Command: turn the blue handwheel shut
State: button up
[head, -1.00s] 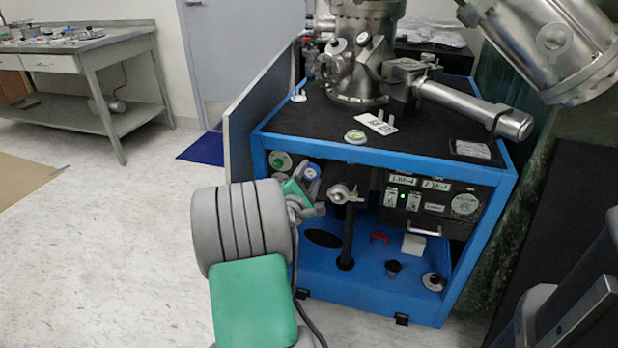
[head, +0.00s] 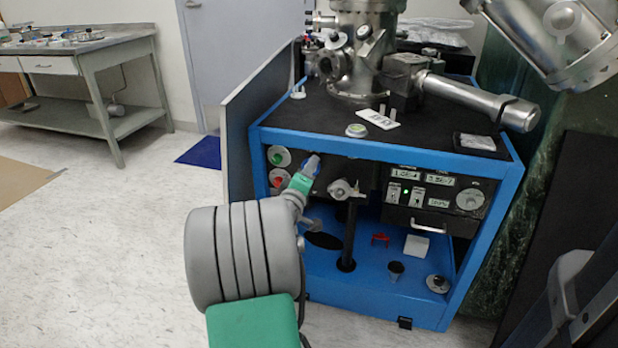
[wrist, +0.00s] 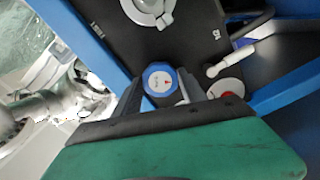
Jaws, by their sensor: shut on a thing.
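The blue handwheel (head: 312,165) is at the upper left of the blue-framed cart's front in the head view, partly covered by my gripper (head: 305,178). How firmly the fingertips touch the rim is hard to see. The far side of the handwheel is hidden.
A green knob (head: 279,156) and a red knob (head: 279,179) sit left of the handwheel. A metal valve handle (head: 343,189) sits right of it. The cart's blue frame (head: 400,157) runs above. A grey side panel (head: 240,130) stands left. Open floor lies left of the cart.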

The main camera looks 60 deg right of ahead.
jog(key=shift+w+m+b, duration=0.15)
jog(key=shift+m+b, duration=2.9)
jog(key=shift+m, duration=11.45)
jog(key=o, duration=1.4)
jog(key=shift+c, duration=0.2)
